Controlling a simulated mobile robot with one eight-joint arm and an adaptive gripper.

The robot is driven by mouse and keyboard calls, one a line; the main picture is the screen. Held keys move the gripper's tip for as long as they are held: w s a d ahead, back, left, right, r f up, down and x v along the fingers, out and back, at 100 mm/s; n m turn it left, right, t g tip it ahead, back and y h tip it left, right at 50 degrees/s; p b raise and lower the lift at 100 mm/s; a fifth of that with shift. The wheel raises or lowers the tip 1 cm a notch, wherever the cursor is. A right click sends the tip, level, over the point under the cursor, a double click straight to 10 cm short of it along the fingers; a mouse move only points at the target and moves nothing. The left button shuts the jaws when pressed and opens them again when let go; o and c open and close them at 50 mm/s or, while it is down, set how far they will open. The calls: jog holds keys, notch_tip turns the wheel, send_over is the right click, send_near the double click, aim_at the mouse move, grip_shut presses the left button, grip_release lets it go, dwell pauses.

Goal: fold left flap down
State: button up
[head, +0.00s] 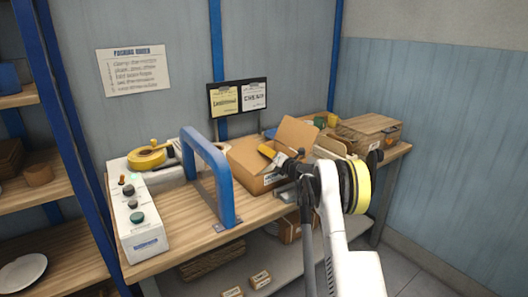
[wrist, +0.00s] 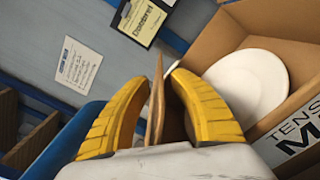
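An open cardboard box (head: 248,170) stands on the wooden bench, with one flap (head: 297,132) raised at its back. In the wrist view, the box (wrist: 285,42) is at the right and holds a white plate (wrist: 246,84). My gripper (head: 268,152) is over the box in the head view. In the wrist view, its two yellow fingers (wrist: 158,78) are apart, one on each side of a brown flap (wrist: 156,105) seen nearly edge-on. Gaps show beside the flap, so the fingers do not look closed on it. The flap's lower part is hidden by my gripper.
A blue frame (head: 222,185) stands upright on the bench left of the box. A white control box (head: 138,222) and a yellow tape roll (head: 146,157) are farther left. Another cardboard box (head: 370,130) is at the right end. Bare bench (head: 188,210) shows before the frame.

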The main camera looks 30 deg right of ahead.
jog(key=s, duration=1.1)
jog(key=shift+d, duration=0.15)
jog(key=shift+c, duration=0.3)
